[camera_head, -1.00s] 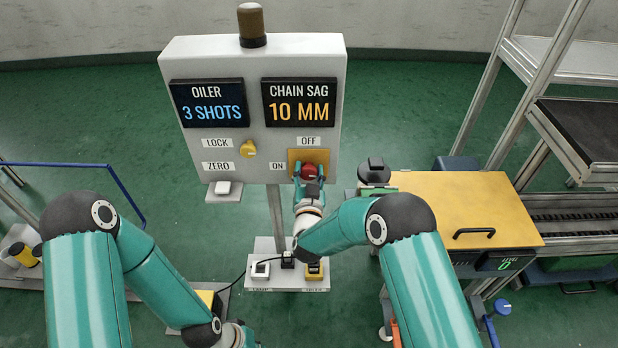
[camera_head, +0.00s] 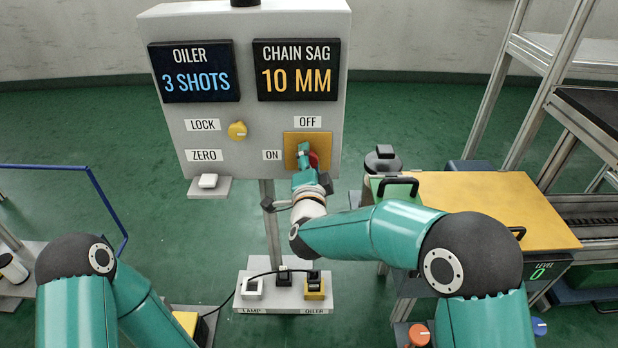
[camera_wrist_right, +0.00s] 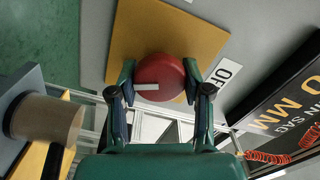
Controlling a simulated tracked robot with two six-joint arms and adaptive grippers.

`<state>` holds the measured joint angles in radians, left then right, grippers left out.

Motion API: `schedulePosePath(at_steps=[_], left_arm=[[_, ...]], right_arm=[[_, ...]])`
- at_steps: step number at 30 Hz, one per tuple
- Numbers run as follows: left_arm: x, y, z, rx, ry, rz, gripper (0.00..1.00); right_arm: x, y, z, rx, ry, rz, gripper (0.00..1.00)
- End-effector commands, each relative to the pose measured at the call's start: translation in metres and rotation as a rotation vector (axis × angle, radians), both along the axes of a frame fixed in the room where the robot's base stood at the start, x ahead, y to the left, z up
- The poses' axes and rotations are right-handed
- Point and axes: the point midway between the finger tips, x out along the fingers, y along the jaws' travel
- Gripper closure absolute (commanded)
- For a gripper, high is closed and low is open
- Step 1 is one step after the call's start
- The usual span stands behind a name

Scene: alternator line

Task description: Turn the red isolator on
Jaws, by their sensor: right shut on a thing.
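The red isolator knob (camera_head: 314,160) sits on a yellow plate (camera_head: 324,141) at the lower right of the grey panel. An OFF label (camera_head: 308,121) is above the plate and an ON label (camera_head: 271,155) is to its left. My right gripper (camera_head: 305,159) is shut on the knob and partly covers it in the head view. In the right wrist view the knob (camera_wrist_right: 162,70) lies between the two fingers, with a white mark (camera_wrist_right: 145,87) on its face. My left gripper is out of view below the frame.
The panel has a yellow knob (camera_head: 237,131), an oiler display (camera_head: 194,71) and a chain sag display (camera_head: 297,69). A base with switches (camera_head: 284,303) is below. A yellow-topped table (camera_head: 470,197) is at the right.

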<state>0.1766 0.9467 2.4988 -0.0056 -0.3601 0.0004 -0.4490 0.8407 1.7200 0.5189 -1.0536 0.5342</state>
Motion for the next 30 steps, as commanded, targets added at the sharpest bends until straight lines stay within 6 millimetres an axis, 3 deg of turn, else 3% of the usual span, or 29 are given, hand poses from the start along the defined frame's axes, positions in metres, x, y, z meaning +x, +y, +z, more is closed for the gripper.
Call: schedulePosePath(at_steps=[1,3,12,19,30], left_arm=[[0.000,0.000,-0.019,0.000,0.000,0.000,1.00],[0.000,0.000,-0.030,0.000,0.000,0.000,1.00],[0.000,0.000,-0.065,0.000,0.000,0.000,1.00],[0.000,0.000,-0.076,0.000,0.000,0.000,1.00],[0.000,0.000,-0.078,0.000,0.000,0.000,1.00]], right_arm=[[0.000,-0.003,-0.010,0.048,0.000,-0.007,0.86],[0.000,-0.003,-0.010,0.111,0.002,-0.007,0.86],[0.001,-0.004,-0.009,0.322,0.004,-0.008,0.86],[0.001,-0.005,-0.008,0.405,0.007,-0.010,0.86],[0.001,-0.005,-0.007,0.429,0.010,-0.012,0.86]])
